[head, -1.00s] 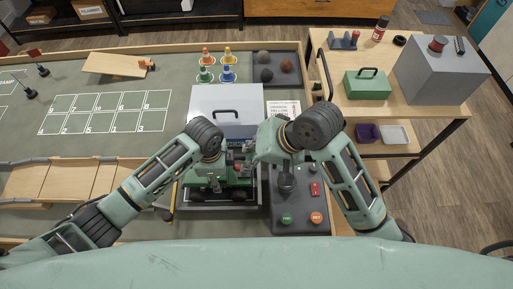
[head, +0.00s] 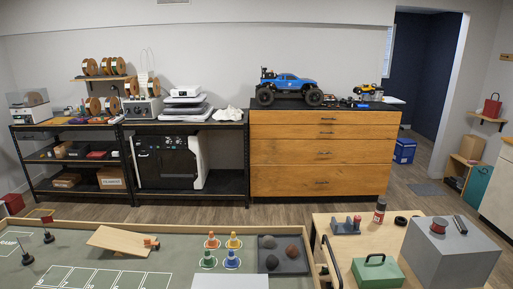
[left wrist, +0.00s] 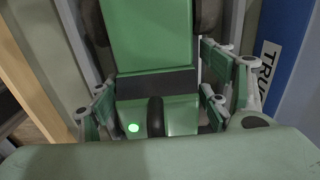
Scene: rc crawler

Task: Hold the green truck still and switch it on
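The green truck (left wrist: 155,40) fills the middle of the left wrist view, with a dark band across its body. Below the band, a round light (left wrist: 133,128) glows bright green on a green panel, beside a dark upright rounded part (left wrist: 156,116). The fingers of my left gripper (left wrist: 160,104) lie on both sides of the truck, close against its body, and appear closed on it. Exact finger contact is hard to see. The head view looks up across the room, so it shows neither the truck nor my grippers. My right gripper is out of view.
In the head view, a blue monster truck (head: 290,88) sits on a wooden drawer cabinet (head: 320,155). Cones and a ramp (head: 118,240) stand on the play table, beside a side table with a grey box (head: 447,255).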

